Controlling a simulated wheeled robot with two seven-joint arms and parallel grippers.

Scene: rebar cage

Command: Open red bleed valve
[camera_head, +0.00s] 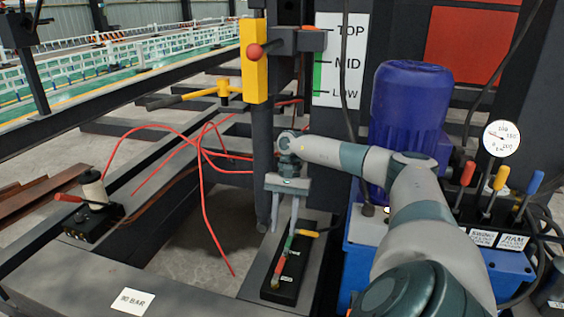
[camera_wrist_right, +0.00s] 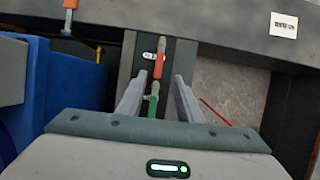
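A black valve block (camera_head: 290,283) lies on the dark steel base in the head view. It carries a small red handle (camera_head: 279,267), a green handle (camera_head: 288,244) and a yellow handle (camera_head: 304,233). My right gripper (camera_head: 283,229) points down just above this block, fingers apart and empty. In the wrist view, the red handle (camera_wrist_right: 158,67) lies just beyond the fingertips of my right gripper (camera_wrist_right: 160,80), roughly between their lines. The green handle (camera_wrist_right: 153,104) shows between the fingers. Contact cannot be told. My left gripper is not in view.
A blue power unit (camera_head: 355,255) with red, yellow and blue levers and a gauge (camera_head: 501,138) stands at right. A dark post with a yellow block (camera_head: 254,62) rises behind the gripper. Red hoses (camera_head: 204,190) hang left. Another black block with a red lever (camera_head: 68,198) sits far left.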

